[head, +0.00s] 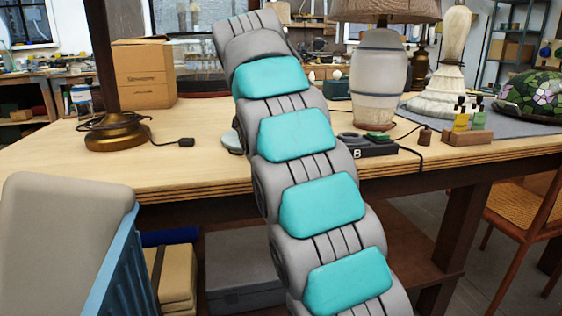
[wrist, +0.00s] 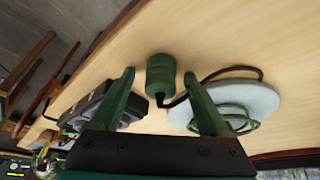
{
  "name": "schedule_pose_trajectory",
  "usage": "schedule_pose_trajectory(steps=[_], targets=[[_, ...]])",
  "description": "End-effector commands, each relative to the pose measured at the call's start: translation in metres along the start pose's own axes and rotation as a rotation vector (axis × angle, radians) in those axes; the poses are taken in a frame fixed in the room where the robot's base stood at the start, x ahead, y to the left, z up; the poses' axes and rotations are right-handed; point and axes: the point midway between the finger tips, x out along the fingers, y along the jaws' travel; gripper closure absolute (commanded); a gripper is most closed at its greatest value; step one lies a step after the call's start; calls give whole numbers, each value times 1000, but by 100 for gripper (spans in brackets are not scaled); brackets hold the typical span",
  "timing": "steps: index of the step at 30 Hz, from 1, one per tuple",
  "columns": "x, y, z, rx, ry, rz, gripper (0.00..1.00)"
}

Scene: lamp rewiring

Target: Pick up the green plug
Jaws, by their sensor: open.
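A dark green cylindrical plug (wrist: 160,76) with a dark cord at one end is on the wooden tabletop in the wrist view. My gripper (wrist: 159,92) is open, with one green finger to each side of the plug. I cannot tell whether either finger touches it. In the head view my arm hides the gripper and the plug.
A pale round dish (wrist: 262,99) with green cord coiled on it lies right of the plug in the wrist view. A brass-based lamp (head: 115,133) and a ceramic lamp (head: 379,75) stand on the workbench (head: 185,165).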

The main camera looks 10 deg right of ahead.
Motion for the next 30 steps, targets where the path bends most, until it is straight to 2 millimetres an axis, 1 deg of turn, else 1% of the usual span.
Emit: schedule_pose_trajectory(steps=[5, 25, 26, 30], targets=[[-1, 0, 0, 0, 1, 0, 23], [-2, 1, 0, 1, 1, -1, 98], [-2, 1, -1, 1, 1, -1, 100], [-2, 1, -1, 1, 1, -1, 100]])
